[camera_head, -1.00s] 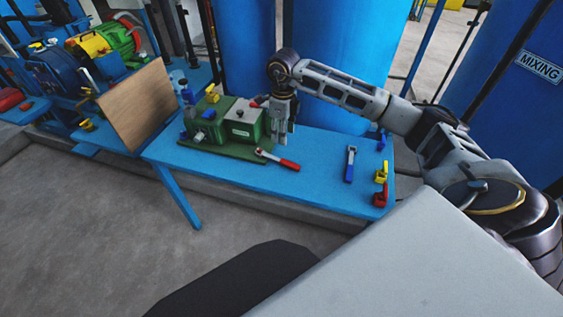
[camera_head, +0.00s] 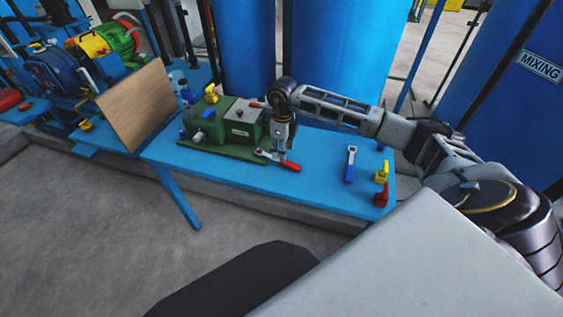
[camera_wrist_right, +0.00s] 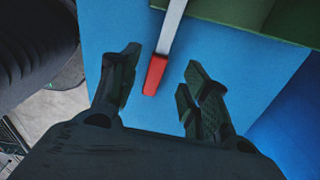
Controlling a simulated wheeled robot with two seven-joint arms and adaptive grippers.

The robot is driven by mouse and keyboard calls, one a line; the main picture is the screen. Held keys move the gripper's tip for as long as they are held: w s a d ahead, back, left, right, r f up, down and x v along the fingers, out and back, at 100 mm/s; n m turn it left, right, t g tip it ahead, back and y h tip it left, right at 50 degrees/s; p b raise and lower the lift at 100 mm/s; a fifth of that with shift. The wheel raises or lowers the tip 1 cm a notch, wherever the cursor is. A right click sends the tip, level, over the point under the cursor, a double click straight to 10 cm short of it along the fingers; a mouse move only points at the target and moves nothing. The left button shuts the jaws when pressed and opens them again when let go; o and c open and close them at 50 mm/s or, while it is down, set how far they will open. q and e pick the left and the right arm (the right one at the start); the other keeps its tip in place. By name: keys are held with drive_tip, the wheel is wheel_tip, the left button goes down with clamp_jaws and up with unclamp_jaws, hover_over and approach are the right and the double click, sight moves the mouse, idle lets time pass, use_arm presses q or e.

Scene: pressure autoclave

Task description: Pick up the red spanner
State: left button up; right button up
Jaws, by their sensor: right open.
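The red spanner (camera_head: 290,166) has a red handle and a grey metal shaft. In the head view it lies at the front right corner of the green box's base, its handle over the blue bench. My right gripper (camera_head: 281,157) points down at it and partly covers it. In the right wrist view the red handle end (camera_wrist_right: 155,75) shows between the two open fingers of my right gripper (camera_wrist_right: 158,92), apart from both. The shaft runs up towards the green base. My left gripper is not in view.
A green box unit (camera_head: 226,122) stands on the blue bench (camera_head: 235,172), left of my right gripper. A blue-handled spanner (camera_head: 350,165), a yellow valve (camera_head: 382,172) and a red valve (camera_head: 381,194) are at the right. A brown board (camera_head: 137,105) stands at the left. Blue tanks are behind.

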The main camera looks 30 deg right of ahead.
drive_tip(key=shift+w+a+f, duration=0.1)
drive_tip(key=shift+f, duration=2.5)
drive_tip(key=shift+c, duration=0.3)
clamp_jaws()
